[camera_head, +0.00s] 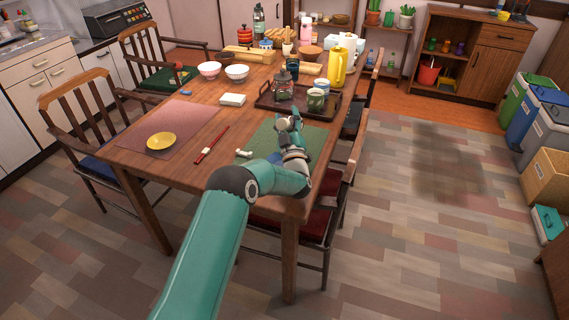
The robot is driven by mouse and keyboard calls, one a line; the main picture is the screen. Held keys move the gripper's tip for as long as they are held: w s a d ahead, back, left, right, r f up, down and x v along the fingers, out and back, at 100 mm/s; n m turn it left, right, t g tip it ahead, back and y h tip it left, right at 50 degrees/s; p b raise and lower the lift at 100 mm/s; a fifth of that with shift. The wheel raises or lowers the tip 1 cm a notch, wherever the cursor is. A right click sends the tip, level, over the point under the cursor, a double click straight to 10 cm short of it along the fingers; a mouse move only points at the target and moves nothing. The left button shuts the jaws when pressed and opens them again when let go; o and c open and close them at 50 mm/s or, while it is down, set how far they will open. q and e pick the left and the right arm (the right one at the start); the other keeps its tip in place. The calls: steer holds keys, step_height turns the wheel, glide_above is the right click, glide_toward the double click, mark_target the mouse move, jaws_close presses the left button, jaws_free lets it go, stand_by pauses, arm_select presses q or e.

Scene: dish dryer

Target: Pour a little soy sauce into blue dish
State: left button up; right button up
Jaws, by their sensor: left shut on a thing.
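My left gripper (292,122) is over the green mat at the right front of the table, near the dark tray. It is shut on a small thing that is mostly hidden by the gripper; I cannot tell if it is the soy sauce. A small bit of blue (277,157) shows beside my left arm on the green mat (262,141); I cannot tell if it is the blue dish, as my arm covers most of that spot. A yellow dish (161,141) lies on the pink mat (170,127) at the left. My right gripper is out of view.
The dark tray (265,98) holds a glass teapot (283,84) and a green cup (316,99). Red chopsticks (211,145) and a small white piece (243,153) lie in front. Bowls and bottles crowd the back; chairs flank the table.

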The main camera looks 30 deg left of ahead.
arm_select(q)
steer(key=shift+r+n+y, duration=0.25)
steer(key=shift+n+y, duration=0.05)
steer(key=shift+y, duration=0.1)
stand_by(0.7)
steer(key=shift+r, duration=0.25)
stand_by(0.4)
